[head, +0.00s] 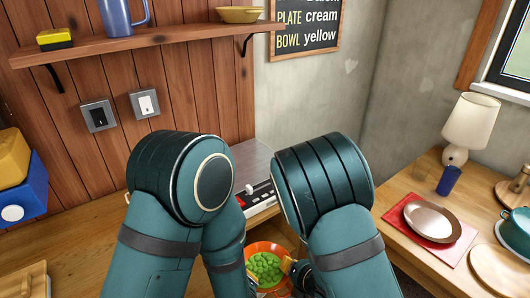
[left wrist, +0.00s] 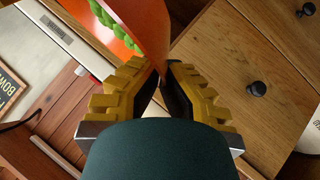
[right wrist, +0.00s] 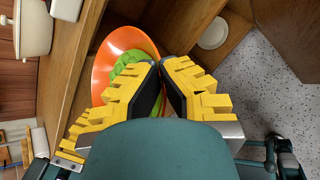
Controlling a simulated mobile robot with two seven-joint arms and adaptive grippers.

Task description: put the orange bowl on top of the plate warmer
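The orange bowl (head: 282,249), filled with small green pieces, shows low in the head view between my two forearms. My left gripper (left wrist: 165,72) is closed on its rim in the left wrist view, where part of the orange wall (left wrist: 148,25) shows. My right gripper (head: 289,266) is at the bowl's right side. In the right wrist view its fingertips (right wrist: 161,66) close on the rim of the bowl (right wrist: 103,65). A pale, flat-topped appliance with a red and black panel (head: 262,191), apparently the plate warmer, stands behind the bowl, partly hidden by my arms.
A wooden shelf (head: 150,45) with a blue mug and a yellow bowl hangs above. The right counter holds a red mat (head: 412,246) with a metal dish, a lamp (head: 469,128) and a blue cup (head: 448,181). Drawers (left wrist: 240,60) lie beside the bowl.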

